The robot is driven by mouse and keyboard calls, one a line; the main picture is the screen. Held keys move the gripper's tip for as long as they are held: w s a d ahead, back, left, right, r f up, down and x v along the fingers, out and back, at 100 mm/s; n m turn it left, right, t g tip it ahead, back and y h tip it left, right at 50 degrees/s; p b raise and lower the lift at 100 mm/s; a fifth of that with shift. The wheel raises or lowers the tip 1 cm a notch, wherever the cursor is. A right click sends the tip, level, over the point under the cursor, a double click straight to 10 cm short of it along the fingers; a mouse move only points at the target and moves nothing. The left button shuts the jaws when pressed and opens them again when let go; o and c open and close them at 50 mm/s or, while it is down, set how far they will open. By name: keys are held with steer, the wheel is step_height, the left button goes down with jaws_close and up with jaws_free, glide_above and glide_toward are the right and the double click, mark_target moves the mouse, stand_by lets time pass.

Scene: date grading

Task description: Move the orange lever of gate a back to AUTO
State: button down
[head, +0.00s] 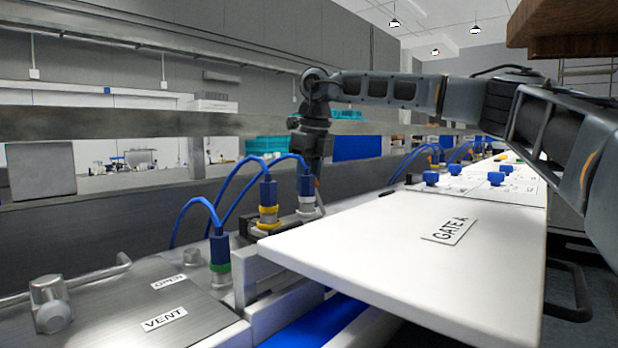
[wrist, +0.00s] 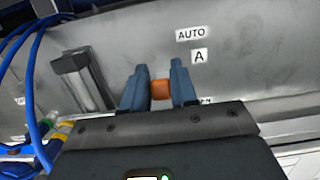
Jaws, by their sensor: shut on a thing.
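The orange lever (wrist: 160,90) shows in the wrist view as a small orange block between the two blue fingers of my gripper (wrist: 160,68), which is shut on it. The AUTO label (wrist: 190,34) is on the grey metal face above and to the right of the lever. An A label (wrist: 199,55) sits just below AUTO. A label ending in N (wrist: 207,100) is mostly hidden behind my gripper, to the right of the lever. In the head view my gripper points down behind the white GATE A plate (head: 380,240), its fingertips hidden there.
Blue cables with connectors (head: 268,190) stand just left of my gripper; cables (wrist: 32,85) also show at the wrist view's left. A metal block (wrist: 82,78) is near the fingers. A rail (head: 180,122) runs behind. Blue knobs (head: 496,178) stand on the right.

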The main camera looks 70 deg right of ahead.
steer(key=c, duration=1)
jaws_free()
steer(key=shift+w, duration=0.1)
steer(key=shift+o, duration=0.2)
steer(key=shift+r, duration=0.1)
steer(key=r+p, duration=0.1)
steer(key=r, duration=0.1)
steer(key=s+r+p, duration=0.1)
steer(key=r, duration=0.2)
steer(key=r+p, duration=0.2)
steer(key=shift+s+a+r, duration=0.15)
steer(key=shift+a+r, duration=0.05)
steer(key=shift+r, duration=0.05)
